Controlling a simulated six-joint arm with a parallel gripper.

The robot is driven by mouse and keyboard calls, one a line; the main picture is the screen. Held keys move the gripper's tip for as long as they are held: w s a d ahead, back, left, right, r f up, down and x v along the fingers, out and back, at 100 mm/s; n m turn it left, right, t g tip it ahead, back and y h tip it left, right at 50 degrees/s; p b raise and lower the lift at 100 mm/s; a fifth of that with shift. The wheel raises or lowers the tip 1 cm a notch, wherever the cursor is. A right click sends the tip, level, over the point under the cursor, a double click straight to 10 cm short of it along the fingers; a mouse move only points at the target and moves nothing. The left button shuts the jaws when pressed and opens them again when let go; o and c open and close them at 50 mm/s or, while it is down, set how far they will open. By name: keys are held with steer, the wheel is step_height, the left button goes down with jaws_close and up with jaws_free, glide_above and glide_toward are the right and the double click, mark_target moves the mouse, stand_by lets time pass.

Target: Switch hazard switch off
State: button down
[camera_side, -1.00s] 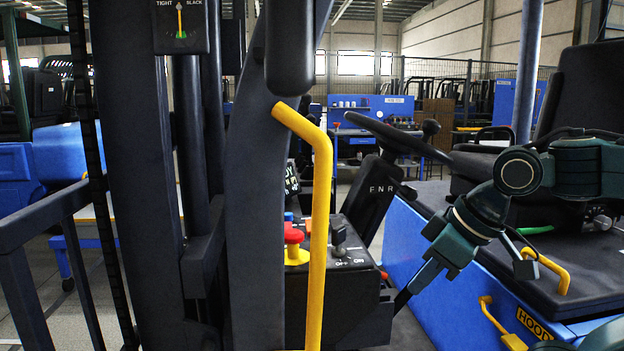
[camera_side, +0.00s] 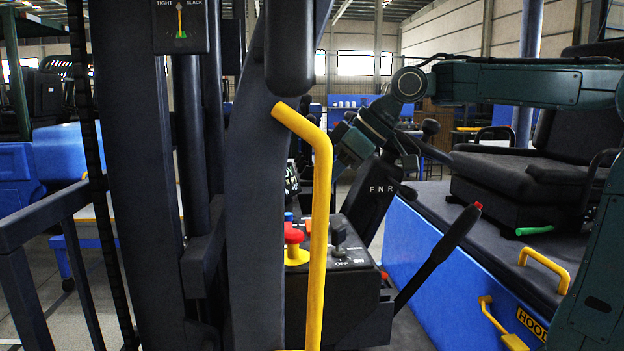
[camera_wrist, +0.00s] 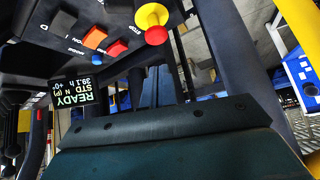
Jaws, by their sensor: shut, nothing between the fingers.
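A dark control panel (camera_side: 345,283) stands behind the yellow grab rail in the side view. It carries a dark-knobbed switch (camera_side: 338,236) above OFF and ON lettering. No hazard label is legible, so I cannot tell which control is the hazard switch. My gripper (camera_side: 344,153) is above the panel, beside the steering column and apart from the switches. It is shut and empty, its tips partly hidden by the rail.
A red-topped yellow stop button (camera_wrist: 152,22) is beside the rockers. A display (camera_wrist: 74,95) reads READY upside down. The yellow grab rail (camera_side: 320,220), the FNR column (camera_side: 372,200) and a red-tipped lever (camera_side: 437,257) surround the panel. The seat (camera_side: 510,185) is at right.

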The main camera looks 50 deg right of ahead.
steer(key=w+d+n+y, duration=0.2)
steer(key=w+d+n, duration=0.2)
steer(key=w+d, duration=0.4)
steer(key=shift+w+d+r+n+y, duration=0.15)
steer(key=shift+d+r+n+y, duration=0.15)
steer(key=shift+d, duration=1.65)
